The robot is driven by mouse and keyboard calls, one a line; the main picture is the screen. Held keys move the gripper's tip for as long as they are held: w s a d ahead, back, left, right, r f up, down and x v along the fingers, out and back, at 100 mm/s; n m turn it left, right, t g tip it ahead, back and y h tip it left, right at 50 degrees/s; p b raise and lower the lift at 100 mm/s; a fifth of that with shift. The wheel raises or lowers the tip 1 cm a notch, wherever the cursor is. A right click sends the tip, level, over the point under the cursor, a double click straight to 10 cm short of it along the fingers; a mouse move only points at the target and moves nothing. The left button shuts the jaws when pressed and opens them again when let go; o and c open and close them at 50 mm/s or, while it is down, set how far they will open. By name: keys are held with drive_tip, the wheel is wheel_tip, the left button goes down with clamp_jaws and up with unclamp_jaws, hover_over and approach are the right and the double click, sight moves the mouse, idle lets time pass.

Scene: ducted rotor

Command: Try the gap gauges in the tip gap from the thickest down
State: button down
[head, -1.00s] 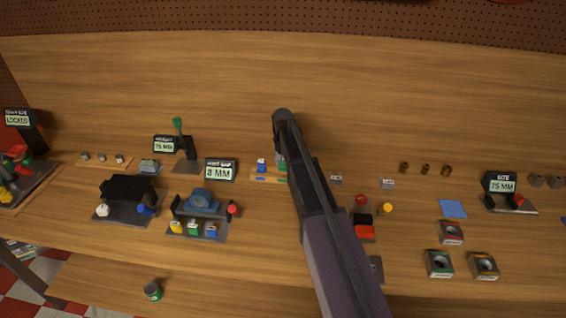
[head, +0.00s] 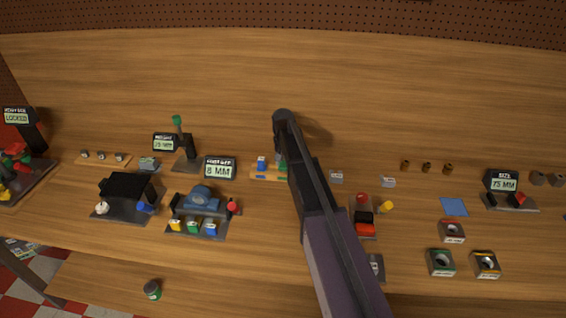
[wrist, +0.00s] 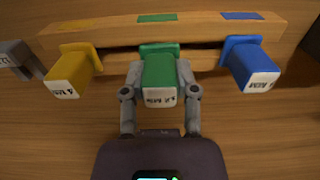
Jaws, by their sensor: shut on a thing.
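In the wrist view a wooden rack (wrist: 105,32) holds three gap gauges: yellow (wrist: 70,72), green (wrist: 158,62) and blue (wrist: 248,62). Each has a white labelled end; the small, tipped lettering is hard to read for sure. My gripper (wrist: 158,76) is shut on the green gauge, one finger on each side. The gauge is still at the rack, in line with the others. In the head view the rack (head: 262,177) is partly hidden by my arm.
Yellow, green and blue blocks (head: 193,227) line the front of the rotor stand, with a red knob (head: 233,208) at its right. A black box (head: 126,188) stands further left. Small blocks and ring gauges lie on the right. The bench behind the rack is clear.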

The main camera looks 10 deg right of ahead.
drive_tip(key=shift+f+b, duration=0.6)
drive_tip(key=shift+f, duration=0.05)
idle(0.5)
idle(0.5)
drive_tip(key=shift+c, duration=1.5)
unclamp_jaws()
drive_tip(key=shift+r, duration=0.15)
wheel_tip(320, 180, up, 9)
drive_tip(key=p, duration=0.9)
drive_tip(key=shift+d, duration=0.1)
drive_tip(key=s+n, duration=0.3)
drive_tip(key=s, duration=2.6)
drive_tip(key=shift+a+f+n, duration=0.2)
drive_tip(key=shift+a+n, duration=0.1)
